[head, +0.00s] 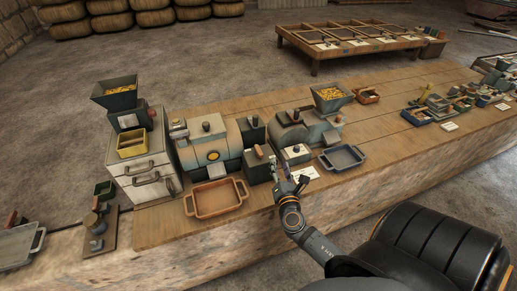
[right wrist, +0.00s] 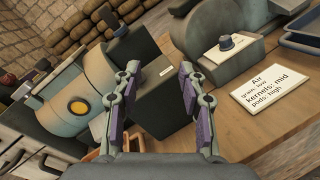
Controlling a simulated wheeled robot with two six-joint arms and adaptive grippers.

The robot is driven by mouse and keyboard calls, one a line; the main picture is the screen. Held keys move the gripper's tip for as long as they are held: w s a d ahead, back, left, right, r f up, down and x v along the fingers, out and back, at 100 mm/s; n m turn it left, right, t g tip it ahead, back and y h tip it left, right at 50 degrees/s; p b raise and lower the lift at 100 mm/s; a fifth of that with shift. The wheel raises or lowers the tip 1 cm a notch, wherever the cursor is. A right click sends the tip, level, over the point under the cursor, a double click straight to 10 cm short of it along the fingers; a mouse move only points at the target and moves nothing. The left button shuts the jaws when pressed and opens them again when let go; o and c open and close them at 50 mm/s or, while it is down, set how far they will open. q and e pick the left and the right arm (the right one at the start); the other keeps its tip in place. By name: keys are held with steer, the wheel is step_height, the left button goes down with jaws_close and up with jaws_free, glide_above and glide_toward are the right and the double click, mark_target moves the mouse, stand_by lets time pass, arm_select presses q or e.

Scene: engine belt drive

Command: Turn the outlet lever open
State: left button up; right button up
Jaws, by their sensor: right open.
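My right gripper (head: 287,172) is open and empty at the front of the bench, beside a dark box (head: 259,168). In the right wrist view its fingers (right wrist: 158,76) stand apart in front of the dark box (right wrist: 152,62), which bears a small pale label. A small reddish-brown handle (head: 258,152) shows on top of that box in the head view; it may be the outlet lever, but I cannot tell its setting. The grey-green machine (head: 200,152) with a yellow round window stands left of the box. My left gripper is not in view.
An orange-brown tray (head: 215,212) lies front left of the box, and a blue-grey tray (head: 342,170) lies to the right. A white card (right wrist: 264,88) about air settings lies right of my gripper. A control box with a dark knob (right wrist: 226,42) stands behind it.

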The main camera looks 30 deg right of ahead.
mark_target(258, 149)
steer(key=w+n+y, duration=0.1)
steer(key=w+n, duration=0.2)
steer(key=w, duration=0.1)
steer(key=w+n+t+y, duration=0.1)
steer(key=w+n, duration=0.2)
steer(key=w, duration=0.1)
steer(key=w+a+n+y+p, duration=0.1)
steer(key=w+n, duration=0.2)
steer(key=w, duration=0.1)
steer(key=shift+w+f+t+y, duration=0.1)
steer(key=shift+f+t+y, duration=0.2)
steer(key=shift+f+t, duration=0.1)
jaws_close()
